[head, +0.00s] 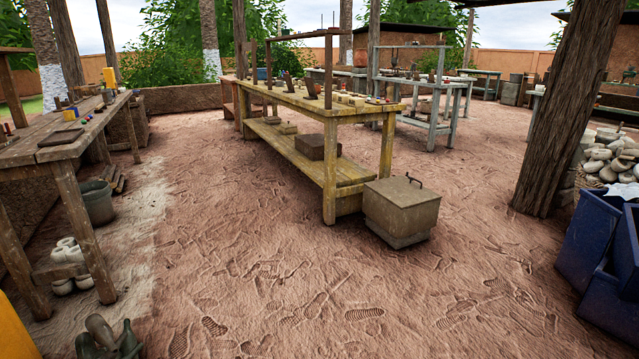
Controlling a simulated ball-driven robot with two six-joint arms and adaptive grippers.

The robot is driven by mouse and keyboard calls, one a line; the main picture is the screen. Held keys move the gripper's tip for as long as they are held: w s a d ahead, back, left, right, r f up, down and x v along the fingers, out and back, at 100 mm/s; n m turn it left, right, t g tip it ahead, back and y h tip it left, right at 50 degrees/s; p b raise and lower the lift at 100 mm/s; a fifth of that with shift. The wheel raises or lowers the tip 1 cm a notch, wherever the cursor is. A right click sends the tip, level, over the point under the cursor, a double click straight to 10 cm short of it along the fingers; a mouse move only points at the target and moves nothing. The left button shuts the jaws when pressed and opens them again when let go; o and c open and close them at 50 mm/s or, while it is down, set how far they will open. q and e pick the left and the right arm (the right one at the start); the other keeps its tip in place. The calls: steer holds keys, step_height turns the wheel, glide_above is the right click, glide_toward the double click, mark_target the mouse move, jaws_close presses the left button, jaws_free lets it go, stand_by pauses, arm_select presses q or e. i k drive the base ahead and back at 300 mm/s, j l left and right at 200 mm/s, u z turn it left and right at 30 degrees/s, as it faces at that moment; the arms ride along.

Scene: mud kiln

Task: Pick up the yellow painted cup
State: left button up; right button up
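A small yellow item (69,115) stands on the left wooden table (62,138), beside a small blue item. A taller yellow item (109,77) stands farther back on the same table. Both are too small to tell which is the yellow painted cup. I cannot make out either of my grippers in the head view. A dark grey-green shape (108,338) is cut off at the bottom left edge, and I cannot tell what it is.
A long wooden workbench (310,106) stands mid-yard, with a lidded box (401,211) at its near end. A bucket (96,202) and white pots (70,262) are by the left table. Blue bins (597,232) and a post (566,110) stand right. The front ground is open.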

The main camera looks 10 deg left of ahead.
mark_target(69, 116)
steer(key=i+u, duration=0.1)
steer(key=i, duration=0.5)
steer(key=i+l+u, duration=0.1)
steer(key=i, duration=0.5)
steer(key=i+j+u, duration=0.15)
steer(key=i+u, duration=0.2)
steer(key=i, duration=0.2)
steer(key=i+u, duration=0.35)
steer(key=i, duration=0.15)
steer(key=i+u, duration=0.3)
steer(key=i, duration=0.25)
steer(key=i+l+u, duration=0.35)
steer(key=i, duration=0.15)
steer(key=i+j+u, duration=0.2)
steer(key=i+u, duration=0.15)
steer(key=i, duration=0.2)
steer(key=i+j+u, duration=0.1)
steer(key=i+u, duration=0.2)
steer(key=i, duration=0.25)
steer(key=i+l+u, duration=0.1)
steer(key=u, duration=0.3)
steer(key=i+l+u, duration=0.1)
steer(key=u, duration=0.25)
steer(key=i+l+u, duration=0.1)
steer(key=u, duration=0.3)
